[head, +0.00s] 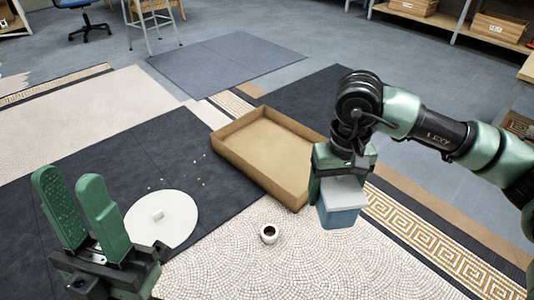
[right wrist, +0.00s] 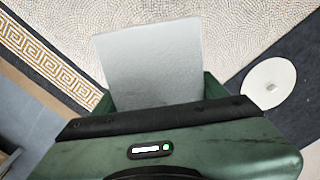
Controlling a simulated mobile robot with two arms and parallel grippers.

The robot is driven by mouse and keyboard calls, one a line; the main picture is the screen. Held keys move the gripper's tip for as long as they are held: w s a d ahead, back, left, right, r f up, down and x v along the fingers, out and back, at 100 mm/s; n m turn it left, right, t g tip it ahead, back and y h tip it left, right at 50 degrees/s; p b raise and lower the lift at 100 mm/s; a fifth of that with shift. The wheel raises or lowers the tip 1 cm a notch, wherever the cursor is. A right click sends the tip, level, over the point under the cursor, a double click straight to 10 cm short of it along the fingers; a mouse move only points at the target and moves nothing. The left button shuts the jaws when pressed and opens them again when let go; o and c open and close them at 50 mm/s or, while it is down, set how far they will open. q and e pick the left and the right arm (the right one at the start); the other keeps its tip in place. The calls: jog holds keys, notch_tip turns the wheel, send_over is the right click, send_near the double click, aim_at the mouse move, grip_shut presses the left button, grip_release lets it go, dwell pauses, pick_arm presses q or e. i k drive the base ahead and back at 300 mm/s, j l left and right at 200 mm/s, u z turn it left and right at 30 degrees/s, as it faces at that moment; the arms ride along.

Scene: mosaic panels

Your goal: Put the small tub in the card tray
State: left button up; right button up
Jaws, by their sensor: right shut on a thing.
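The small tub (head: 340,215) is blue with a pale grey lid. My right gripper (head: 342,185) is shut on it and holds it upright, to the right of the card tray. In the right wrist view the grey lid of the small tub (right wrist: 150,65) fills the space in front of my right gripper (right wrist: 157,95). The card tray (head: 237,163) is a shallow brown open box, and its inside looks empty. My left gripper (head: 84,210) is at the lower left, with its two green fingers apart and nothing between them.
A white round disc (head: 180,225) with a small pale block (head: 158,216) on it lies left of the tray. A small cup with dark contents (head: 269,234) stands in front of the tray. Small white bits lie on the dark panel (head: 110,165).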

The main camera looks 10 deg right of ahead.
aim_at(291, 176)
jog(key=i+l+u, duration=0.25)
jog(key=u, duration=0.15)
jog(key=i+l+u, duration=0.15)
jog(key=l+u, duration=0.3)
jog(key=i+l, duration=0.15)
jog(key=l, duration=0.25)
jog(key=i+l+u, duration=0.1)
jog(key=l, duration=0.3)
jog(key=i+l, duration=0.2)
jog(key=l, duration=0.2)
jog(key=i+l+u, duration=0.1)
jog(key=l, duration=0.3)
jog(key=i+l, duration=0.15)
jog(key=l, duration=0.25)
